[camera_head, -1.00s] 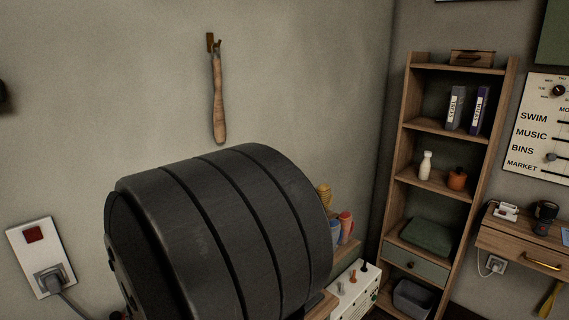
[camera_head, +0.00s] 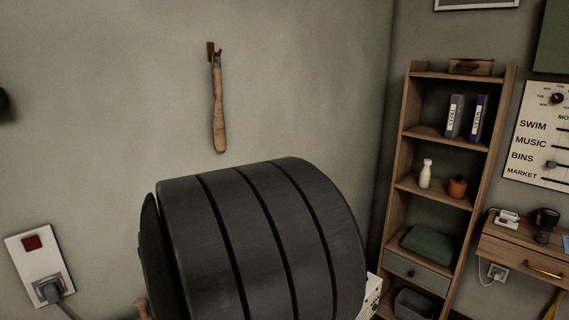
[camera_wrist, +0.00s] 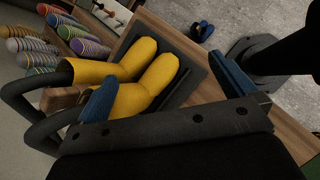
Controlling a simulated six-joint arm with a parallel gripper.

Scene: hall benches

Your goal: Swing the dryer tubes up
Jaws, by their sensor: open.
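In the wrist view, two black curved tubes (camera_wrist: 22,98) bend at the left and lead to two plump yellow pieces (camera_wrist: 135,62) lying side by side over a dark tray (camera_wrist: 196,72). I take the black tubes for the dryer tubes. My gripper (camera_wrist: 165,88) is open, its blue fingertips wide apart. The left fingertip overlaps the nearer yellow piece in the picture; I cannot tell whether they touch. The right fingertip is over the wooden bench top beside the tray. The head view shows neither the tubes nor my gripper; my dark arm fills its lower middle.
Several striped knitted items (camera_wrist: 30,45) lie at the wrist view's upper left, near a white knobbed panel (camera_wrist: 112,12). A small blue-and-black object (camera_wrist: 203,30) lies on the grey floor. In the head view, a wooden-handled tool (camera_head: 218,105) hangs on the wall and a shelf (camera_head: 408,110) stands right.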

